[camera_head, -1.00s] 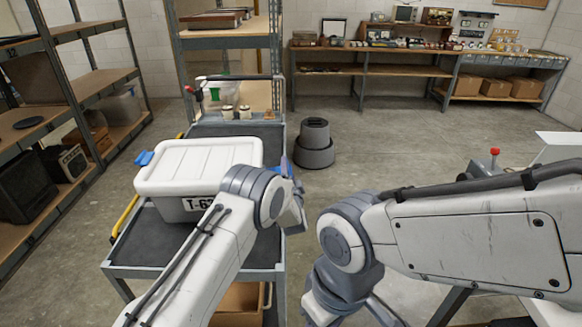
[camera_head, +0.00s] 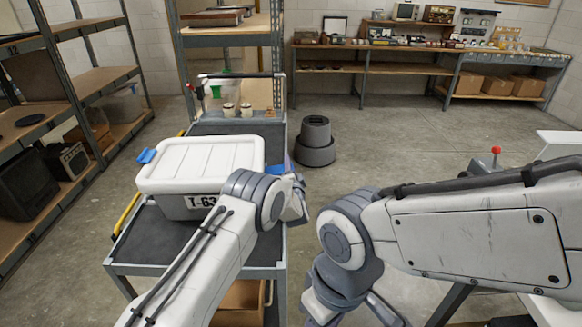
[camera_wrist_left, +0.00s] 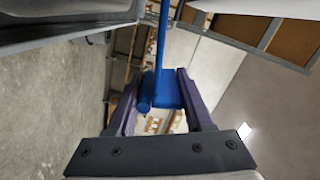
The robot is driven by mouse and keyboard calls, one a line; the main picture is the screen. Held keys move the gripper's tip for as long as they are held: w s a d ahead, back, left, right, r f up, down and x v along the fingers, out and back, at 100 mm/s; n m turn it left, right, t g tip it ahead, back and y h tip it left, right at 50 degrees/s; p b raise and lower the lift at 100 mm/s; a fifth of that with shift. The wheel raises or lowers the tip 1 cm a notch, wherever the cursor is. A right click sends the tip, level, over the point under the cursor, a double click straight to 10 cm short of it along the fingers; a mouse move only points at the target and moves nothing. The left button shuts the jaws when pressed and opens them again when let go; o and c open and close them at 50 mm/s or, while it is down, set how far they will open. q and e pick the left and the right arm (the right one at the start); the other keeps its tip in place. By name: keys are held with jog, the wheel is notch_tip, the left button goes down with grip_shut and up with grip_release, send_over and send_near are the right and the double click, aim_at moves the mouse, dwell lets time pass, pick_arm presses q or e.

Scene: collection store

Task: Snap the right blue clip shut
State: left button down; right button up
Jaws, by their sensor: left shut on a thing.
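A grey storage box with a white lid (camera_head: 205,165) and a label starting "T-63" stands on the cart. Its left blue clip (camera_head: 147,156) sticks out from the lid's left side. My left gripper (camera_head: 297,203) is beside that right side. In the left wrist view, the fingers of my left gripper (camera_wrist_left: 163,92) are shut on the right blue clip (camera_wrist_left: 168,88). My right gripper (camera_head: 352,312) is low at the bottom edge, partly cut off.
The dark-topped cart (camera_head: 150,240) has free room behind the box, with small jars (camera_head: 237,111) at its far end. A dark round pedestal (camera_head: 315,143) stands on the floor right of the cart. Shelving (camera_head: 80,85) is at the left.

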aim_at(281, 168)
pick_arm(q)
jog(key=shift+a+r+n+b, duration=0.25)
jog(key=shift+r+n+b, duration=0.3)
jog(key=shift+n, duration=0.2)
jog(key=shift+a+r+n+b, duration=0.25)
jog(key=shift+r+n+b, duration=0.15)
jog(key=shift+n+b, duration=0.3)
jog(key=n, duration=0.1)
jog(key=a+r+n+b, duration=0.1)
jog(key=shift+a+r+n, duration=0.1)
jog(key=shift+r+n, duration=0.2)
jog(key=shift+n, duration=0.05)
jog(key=shift+a+r+b, duration=0.35)
jog(key=shift+r, duration=0.05)
